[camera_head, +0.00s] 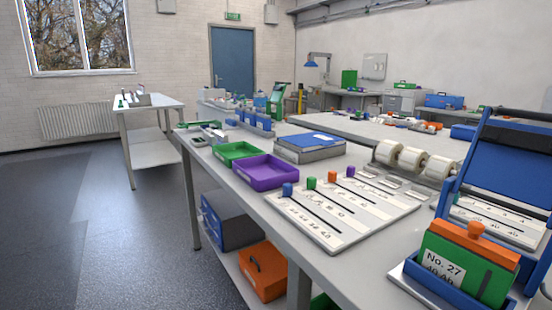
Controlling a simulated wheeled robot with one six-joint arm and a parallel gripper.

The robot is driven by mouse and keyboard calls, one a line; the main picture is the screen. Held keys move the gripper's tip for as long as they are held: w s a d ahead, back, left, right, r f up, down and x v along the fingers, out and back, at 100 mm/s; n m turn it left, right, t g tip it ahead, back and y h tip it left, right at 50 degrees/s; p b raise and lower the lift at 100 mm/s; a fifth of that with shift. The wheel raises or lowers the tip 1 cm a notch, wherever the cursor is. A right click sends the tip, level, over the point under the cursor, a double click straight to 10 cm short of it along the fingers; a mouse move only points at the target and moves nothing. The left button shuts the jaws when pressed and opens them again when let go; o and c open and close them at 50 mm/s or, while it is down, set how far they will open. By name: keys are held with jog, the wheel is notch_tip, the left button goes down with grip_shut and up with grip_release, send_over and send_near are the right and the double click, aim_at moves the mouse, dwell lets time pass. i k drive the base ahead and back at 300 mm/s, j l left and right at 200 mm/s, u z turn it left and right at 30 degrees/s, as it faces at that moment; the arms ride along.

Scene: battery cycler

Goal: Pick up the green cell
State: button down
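A blue cradle (447,295) stands at the lower right on the near table. A green flat piece (487,283) stands upright in it, with an orange piece (478,245) behind and a white label (443,268) reading "No. 27" on its front. I cannot tell whether this green piece is the cell. A small green block (311,183) stands on a white board with slots (335,235), between a blue block (287,189) and an orange block (332,177). My gripper is not in view.
A green tray (233,152) and a purple tray (268,172) lie on the table left of the board. A blue-topped grey box (309,147) and white rolls (412,160) stand behind. A blue frame (510,150) rises at the right. The floor at left is clear.

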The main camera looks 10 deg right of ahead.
aim_at(489, 283)
jog(key=j+z, duration=0.4)
jog(key=j, duration=0.35)
jog(key=k+j+z, duration=0.15)
jog(key=j+z, duration=0.2)
jog(key=j, duration=0.35)
